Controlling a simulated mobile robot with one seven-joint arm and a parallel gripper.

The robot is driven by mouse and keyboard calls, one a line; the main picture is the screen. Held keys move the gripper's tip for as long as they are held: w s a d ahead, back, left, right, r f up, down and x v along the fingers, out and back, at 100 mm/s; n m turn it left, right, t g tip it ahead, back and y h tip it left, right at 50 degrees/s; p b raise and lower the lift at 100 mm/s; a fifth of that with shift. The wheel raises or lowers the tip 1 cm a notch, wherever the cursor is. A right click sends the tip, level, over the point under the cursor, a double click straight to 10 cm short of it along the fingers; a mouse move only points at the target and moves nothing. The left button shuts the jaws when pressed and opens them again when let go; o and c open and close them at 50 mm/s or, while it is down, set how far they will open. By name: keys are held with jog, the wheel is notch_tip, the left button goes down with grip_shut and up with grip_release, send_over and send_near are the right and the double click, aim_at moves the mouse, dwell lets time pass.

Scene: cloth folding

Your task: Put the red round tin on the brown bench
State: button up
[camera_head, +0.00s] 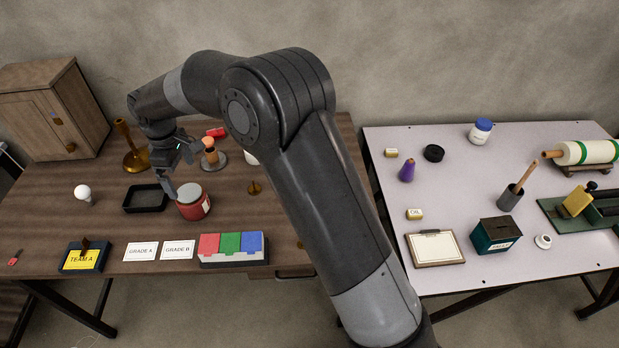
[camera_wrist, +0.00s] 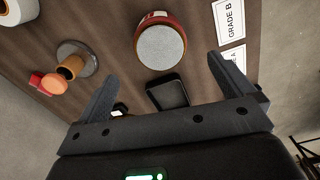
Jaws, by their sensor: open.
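The red round tin (camera_head: 194,205) has a flat grey lid and stands upright on the brown bench (camera_head: 45,205), just right of a black tray. In the wrist view the tin (camera_wrist: 161,46) shows from above, beyond the fingertips. My gripper (camera_head: 168,182) is just up and left of the tin in the head view. In the wrist view my gripper (camera_wrist: 163,70) has its two fingers spread wide with nothing between them. The tin appears apart from the fingers.
The black tray (camera_head: 146,198) is beside the tin. A brass candlestick (camera_head: 134,152) and a light bulb (camera_head: 84,194) stand to the left. Cards and a coloured block box (camera_head: 232,248) line the front edge. A pale table (camera_head: 480,255) with several objects is at right.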

jog(key=s+d+r+m+t, duration=0.1)
jog(key=s+d+r+m, duration=0.25)
jog(key=d+r, duration=0.65)
jog(key=s+d+r+m+t, duration=0.2)
jog(key=d+r+m, duration=0.3)
jog(key=d, duration=0.9)
jog(key=s+d+r+m+t, duration=0.1)
jog(key=s+d+m, duration=0.6)
jog(key=s+d, duration=1.1)
jog(key=shift+s+d+r+m+t, duration=0.2)
jog(key=shift+s+d+m+t, duration=0.15)
jog(key=shift+s+t, duration=0.45)
jog(key=shift+o, duration=0.2)
